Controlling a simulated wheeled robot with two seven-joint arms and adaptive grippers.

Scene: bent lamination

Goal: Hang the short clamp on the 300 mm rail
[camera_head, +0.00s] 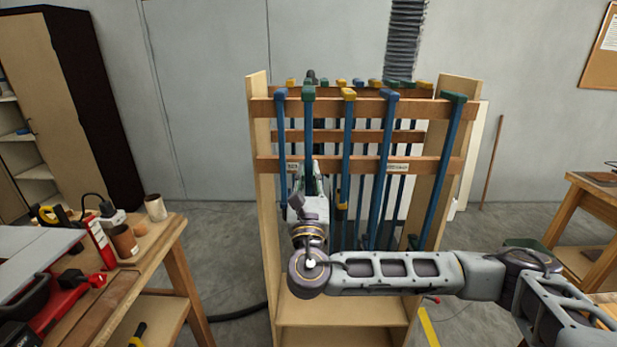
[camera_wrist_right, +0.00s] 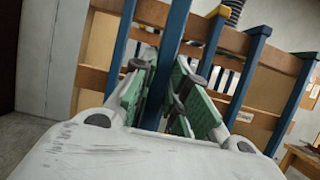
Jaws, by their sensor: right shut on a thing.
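The wooden clamp rack (camera_head: 258,115) stands ahead, with clamps hanging from its front rail (camera_head: 425,110). My right gripper (camera_head: 315,183) is in front of the rack's left part, its fingers shut around a blue clamp bar. The right wrist view shows this bar (camera_wrist_right: 168,55) upright between the green-padded fingers (camera_wrist_right: 163,95). In the head view, it appears to belong to the green-headed clamp (camera_head: 308,122), whose head is at top-rail height. I cannot tell whether that head rests on the rail. My gripper hides the bar's lower part. My left gripper is out of view.
A blue-headed clamp (camera_head: 281,130) hangs close to the left of the held one. A yellow-headed clamp (camera_head: 347,130) hangs to the right, with others beyond. Small labels (camera_head: 397,167) are on the lower crossbar. A cluttered workbench (camera_head: 150,250) stands at left.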

